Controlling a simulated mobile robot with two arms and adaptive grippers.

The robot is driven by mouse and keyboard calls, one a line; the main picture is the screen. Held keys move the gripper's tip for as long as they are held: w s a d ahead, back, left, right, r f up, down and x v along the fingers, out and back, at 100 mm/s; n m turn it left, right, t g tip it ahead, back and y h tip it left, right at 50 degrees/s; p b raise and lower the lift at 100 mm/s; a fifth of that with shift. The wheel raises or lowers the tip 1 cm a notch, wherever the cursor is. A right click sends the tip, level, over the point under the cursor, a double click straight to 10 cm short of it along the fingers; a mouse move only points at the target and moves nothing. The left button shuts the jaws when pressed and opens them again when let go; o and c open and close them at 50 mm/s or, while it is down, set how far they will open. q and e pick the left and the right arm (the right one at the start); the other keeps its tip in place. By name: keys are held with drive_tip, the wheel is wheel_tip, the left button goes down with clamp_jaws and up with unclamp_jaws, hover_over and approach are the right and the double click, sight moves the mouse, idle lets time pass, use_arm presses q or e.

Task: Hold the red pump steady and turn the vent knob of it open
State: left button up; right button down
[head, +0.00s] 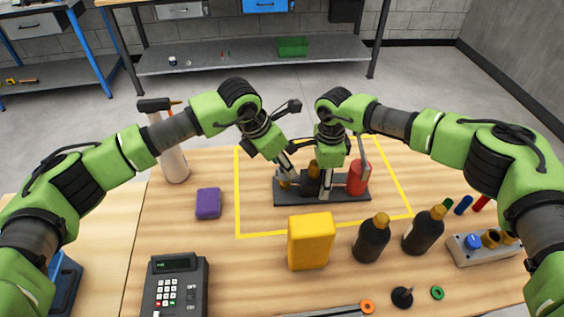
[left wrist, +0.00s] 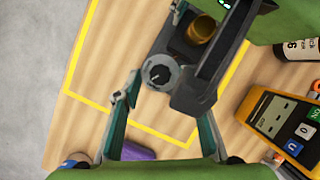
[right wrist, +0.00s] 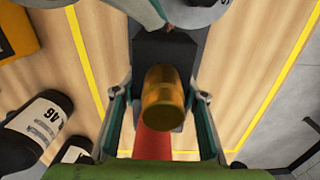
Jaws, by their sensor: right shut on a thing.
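The pump has a dark base (head: 345,198), a red cylinder (head: 357,178) at its right end and a brass-coloured cylinder (right wrist: 163,90) in the middle. In the left wrist view a round grey knob (left wrist: 158,72) with a dark pointer lies just beyond my left gripper (left wrist: 154,96). That gripper's fingers are apart, on either side of the knob; contact is not visible. In the head view my left gripper (head: 287,174) is at the pump's left end. My right gripper (head: 325,186) is shut on the dark body behind the brass cylinder, reaching down from above.
Yellow tape (head: 237,202) frames the pump's area. A yellow box (head: 311,240) and two dark bottles (head: 372,238) (head: 423,231) stand in front. A purple block (head: 208,203) and a white spray bottle (head: 172,153) are at left. A parts holder (head: 484,247) is at right.

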use_arm(q)
drive_tip(key=shift+r, duration=0.15)
drive_tip(key=v, duration=1.1)
drive_tip(key=shift+a+r, duration=0.2)
drive_tip(key=shift+r, duration=0.1)
drive_tip(key=w+d+f+m+g, duration=0.1)
drive_tip(key=f+m, duration=0.1)
drive_tip(key=f, duration=0.1)
drive_tip(key=w+d+f+m+g, duration=0.1)
drive_tip(key=f+m, duration=0.2)
drive_tip(key=f, duration=0.1)
drive_tip(key=w+d+f+m+h, duration=0.1)
drive_tip(key=f+m, duration=0.2)
drive_tip(key=f, duration=0.1)
drive_tip(key=shift+w+d+g, duration=0.15)
drive_tip(key=shift+d+g, duration=0.1)
drive_tip(key=shift+g, duration=0.15)
clamp_jaws()
